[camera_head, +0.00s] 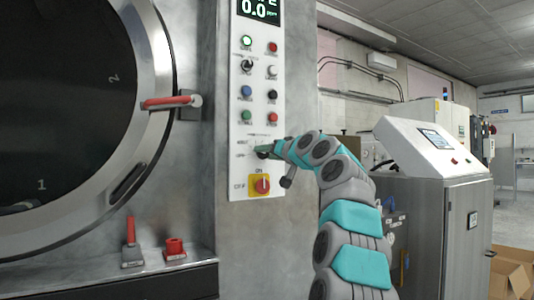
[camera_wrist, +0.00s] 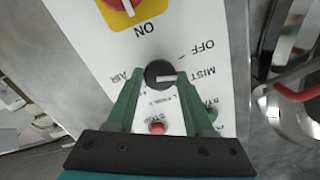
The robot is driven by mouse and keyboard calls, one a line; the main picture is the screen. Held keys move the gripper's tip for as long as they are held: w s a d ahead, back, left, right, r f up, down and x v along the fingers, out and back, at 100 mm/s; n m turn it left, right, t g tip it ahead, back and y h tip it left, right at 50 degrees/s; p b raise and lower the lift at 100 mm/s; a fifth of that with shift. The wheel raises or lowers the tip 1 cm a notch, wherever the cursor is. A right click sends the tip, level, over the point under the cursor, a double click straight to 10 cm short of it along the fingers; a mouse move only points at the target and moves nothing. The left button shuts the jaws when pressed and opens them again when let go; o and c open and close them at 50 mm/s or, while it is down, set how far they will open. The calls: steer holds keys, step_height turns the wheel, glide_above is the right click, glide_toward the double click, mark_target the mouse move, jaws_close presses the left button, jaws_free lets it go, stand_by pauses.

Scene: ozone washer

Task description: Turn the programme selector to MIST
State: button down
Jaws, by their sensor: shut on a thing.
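The programme selector is a round black knob (camera_wrist: 158,70) with a white pointer line, low on the white control panel (camera_head: 244,100). In the wrist view, where the lettering is upside down, the pointer lies nearly level and points right, toward the MIST label (camera_wrist: 203,75). The OFF label (camera_wrist: 197,47) is above MIST, and the AIR label (camera_wrist: 132,75) is left of the knob. My gripper (camera_wrist: 158,76) is shut on the knob, one green finger on each side. In the head view my gripper (camera_head: 263,151) is at the panel and largely hides the knob.
A red and yellow ON/OFF switch (camera_head: 260,186) sits just below the selector. Several coloured buttons (camera_head: 246,91) are above it. The large round door (camera_head: 70,110) with a red handle (camera_head: 168,102) is at left. A steel console (camera_head: 430,200) stands at right.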

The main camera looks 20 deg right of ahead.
steer(key=shift+r+m+p, duration=0.1)
steer(key=shift+m+p, duration=0.25)
steer(key=shift+m, duration=0.25)
steer(key=shift+m+p, duration=0.35)
steer(key=shift+m, duration=0.45)
steer(key=shift+c, duration=1.6)
jaws_free()
steer(key=shift+s, duration=0.2)
steer(key=s+d+b, duration=0.1)
steer(key=s, duration=0.6)
steer(key=shift+s+d+b, duration=0.15)
steer(key=shift+d+b, duration=0.15)
